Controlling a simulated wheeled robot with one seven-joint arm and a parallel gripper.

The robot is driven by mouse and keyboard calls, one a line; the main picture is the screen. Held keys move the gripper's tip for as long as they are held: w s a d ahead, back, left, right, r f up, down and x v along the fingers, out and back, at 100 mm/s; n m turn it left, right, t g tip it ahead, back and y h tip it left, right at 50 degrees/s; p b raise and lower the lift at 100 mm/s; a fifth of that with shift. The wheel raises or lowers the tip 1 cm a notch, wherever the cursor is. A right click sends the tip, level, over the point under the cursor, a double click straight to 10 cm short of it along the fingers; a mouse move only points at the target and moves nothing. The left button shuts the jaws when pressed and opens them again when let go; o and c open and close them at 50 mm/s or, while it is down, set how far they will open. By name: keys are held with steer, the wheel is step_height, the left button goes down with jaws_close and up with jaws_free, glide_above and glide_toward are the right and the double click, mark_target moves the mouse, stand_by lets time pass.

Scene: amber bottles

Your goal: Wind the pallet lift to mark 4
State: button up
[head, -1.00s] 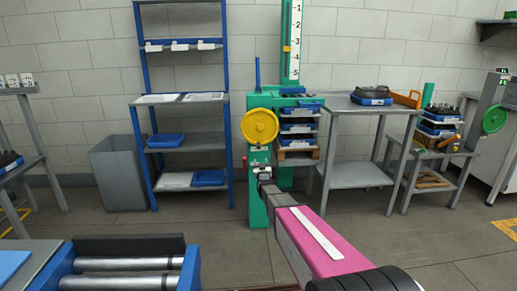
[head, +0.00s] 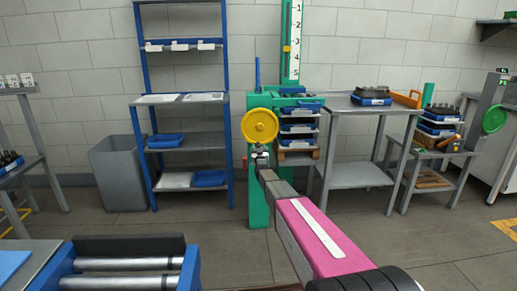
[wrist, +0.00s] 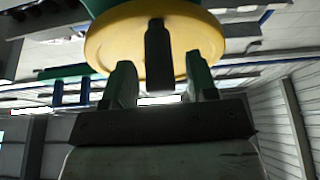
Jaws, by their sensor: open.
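The green pallet lift (head: 258,205) stands in the middle of the head view. A yellow handwheel (head: 262,124) is on its front. Its tall scale (head: 297,40) has a yellow pointer (head: 287,48) between marks 3 and 4. Blue trays (head: 298,128) are stacked on the lift's pallet (head: 297,157). My gripper (head: 260,153) is at the wheel's lower edge. In the wrist view, the wheel (wrist: 105,45) fills the top. Its dark handle (wrist: 158,62) reaches down between the two open fingers of my gripper (wrist: 160,75), with gaps visible on both sides.
A blue shelf rack (head: 190,145) and a grey bin (head: 118,175) stand to the left. A grey table (head: 350,107) stands close on the right. A roller conveyor (head: 125,264) is at the near left. The floor before the lift is open.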

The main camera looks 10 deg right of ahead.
steer(key=shift+w+r, duration=0.15)
steer(key=shift+w, duration=0.2)
jaws_close()
steer(key=shift+d+n, duration=0.15)
steer(key=shift+n, duration=0.15)
